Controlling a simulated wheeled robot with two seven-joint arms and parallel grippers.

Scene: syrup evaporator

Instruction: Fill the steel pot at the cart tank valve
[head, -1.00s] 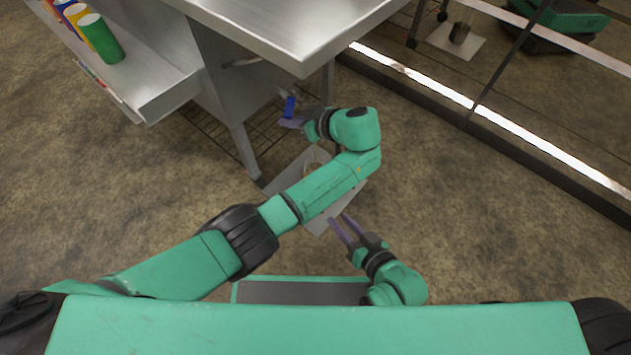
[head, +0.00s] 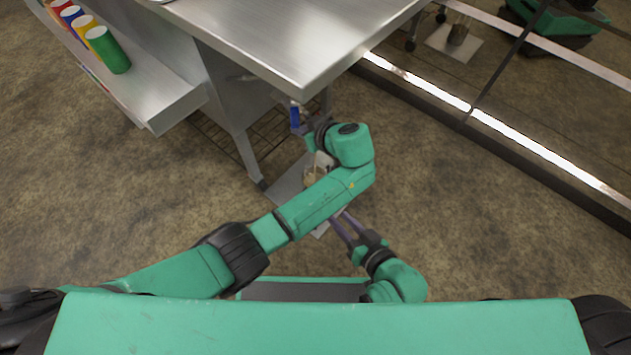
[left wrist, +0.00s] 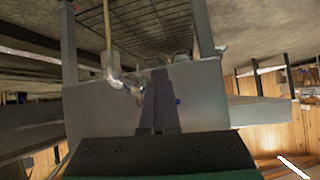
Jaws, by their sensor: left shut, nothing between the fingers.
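A blue valve handle (head: 295,116) stands upright beneath the steel cart top, near its corner. My left gripper (head: 301,129) is shut and empty just beside the handle; whether they touch I cannot tell. In the left wrist view its closed fingers (left wrist: 158,100) point at a grey steel panel (left wrist: 95,108), with a metal pipe fitting (left wrist: 120,78) to their left. The pot (head: 312,176) is mostly hidden under my left forearm, above a grey square plate (head: 285,190). My right gripper (head: 341,217) has its fingers apart below that forearm; its tips are partly hidden.
The steel cart top (head: 300,45) overhangs the valve. A wire shelf (head: 215,145) lies low between the cart legs. A steel side ledge (head: 165,100) holds several coloured cans (head: 108,50). A glazed wall with a bright rail (head: 420,85) runs along the right. Open floor lies between.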

